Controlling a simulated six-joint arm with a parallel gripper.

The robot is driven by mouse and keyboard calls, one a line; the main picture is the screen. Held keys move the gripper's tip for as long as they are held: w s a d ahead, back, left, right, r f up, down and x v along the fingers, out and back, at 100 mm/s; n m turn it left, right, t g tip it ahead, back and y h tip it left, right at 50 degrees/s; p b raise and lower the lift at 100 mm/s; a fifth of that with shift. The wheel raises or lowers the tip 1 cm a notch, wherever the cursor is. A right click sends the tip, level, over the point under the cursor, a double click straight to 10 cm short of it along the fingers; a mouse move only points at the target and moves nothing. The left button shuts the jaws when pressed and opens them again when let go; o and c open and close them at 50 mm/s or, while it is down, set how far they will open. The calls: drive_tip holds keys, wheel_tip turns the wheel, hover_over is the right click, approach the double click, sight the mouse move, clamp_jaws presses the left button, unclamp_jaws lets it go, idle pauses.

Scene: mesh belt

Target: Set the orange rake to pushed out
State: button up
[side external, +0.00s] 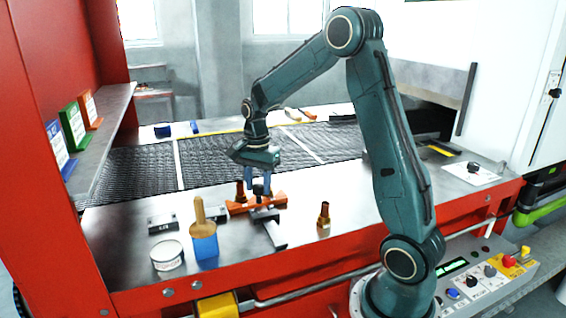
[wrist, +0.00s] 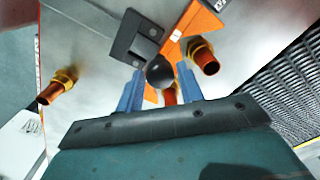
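The orange rake (side external: 241,207) is a bar lying across the near metal deck beside the mesh belt. It also shows in the wrist view (wrist: 197,20). A dark grey slide piece (side external: 270,232) runs from it toward the front edge; a forked dark grey part (wrist: 133,40) shows in the wrist view. A round black knob (wrist: 160,73) stands on the rake. My gripper (side external: 259,184) points down over the knob. In the wrist view its blue fingers (wrist: 160,70) are apart, one either side of the knob, with small gaps showing. Part of the rake is hidden behind the gripper.
Copper fittings with brass collars stand close to the rake (wrist: 205,58) and to its right (side external: 323,215). A wooden-handled brush with a blue lower part (side external: 203,245) and a white round tin (side external: 167,256) stand at the left front. The mesh belt (side external: 130,170) lies behind.

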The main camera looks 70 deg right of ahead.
clamp_jaws()
drive_tip(key=w+d, duration=1.3)
drive_tip(key=d, duration=0.1)
drive_tip(key=shift+w+r, duration=0.1)
drive_tip(key=shift+w, duration=0.25)
idle(0.5)
drive_tip(key=shift+o, duration=1.2)
unclamp_jaws()
drive_tip(key=shift+o, duration=0.9)
drive_tip(key=shift+a, duration=0.1)
